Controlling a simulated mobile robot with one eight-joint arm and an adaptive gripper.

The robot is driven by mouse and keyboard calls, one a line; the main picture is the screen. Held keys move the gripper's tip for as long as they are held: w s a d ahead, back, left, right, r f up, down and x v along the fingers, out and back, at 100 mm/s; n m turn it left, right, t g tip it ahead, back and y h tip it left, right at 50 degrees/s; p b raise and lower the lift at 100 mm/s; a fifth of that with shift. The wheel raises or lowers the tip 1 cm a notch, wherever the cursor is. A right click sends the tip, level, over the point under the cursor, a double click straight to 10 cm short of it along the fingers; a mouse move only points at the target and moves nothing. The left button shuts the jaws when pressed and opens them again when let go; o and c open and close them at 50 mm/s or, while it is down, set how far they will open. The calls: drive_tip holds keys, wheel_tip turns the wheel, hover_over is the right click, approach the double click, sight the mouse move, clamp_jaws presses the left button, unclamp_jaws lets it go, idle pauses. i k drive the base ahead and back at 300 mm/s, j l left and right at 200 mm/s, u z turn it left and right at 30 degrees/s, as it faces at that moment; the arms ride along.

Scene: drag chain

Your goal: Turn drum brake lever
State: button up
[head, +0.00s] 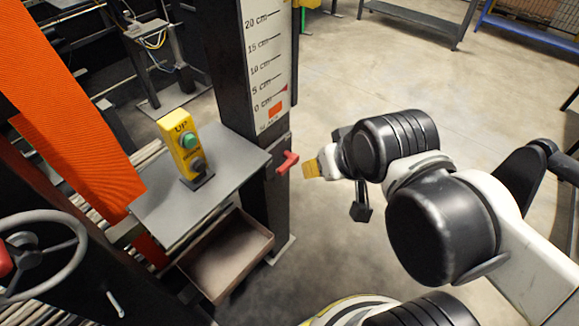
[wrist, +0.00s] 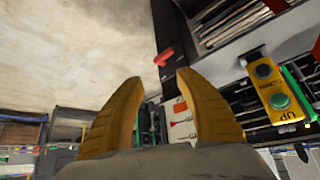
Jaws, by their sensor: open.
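A small red lever (head: 287,163) sticks out from the side of the dark upright post, just below the scale; no label marks it as the drum brake lever. It also shows in the wrist view (wrist: 163,57), beyond and between the fingertips. My gripper (head: 308,169) is just right of the lever in the head view, with a small gap in the picture. In the wrist view its two yellow fingers (wrist: 158,84) are spread with nothing between them. Its far finger is mostly hidden in the head view.
A yellow button box (head: 180,143) stands on a grey shelf (head: 160,212) left of the post. An open tray (head: 228,255) sits below. A handwheel (head: 42,255) is at far left. The floor (head: 350,75) behind my arm is clear.

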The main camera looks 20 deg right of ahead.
sight(293, 158)
drive_tip(key=k+l, duration=1)
drive_tip(key=l, duration=0.15)
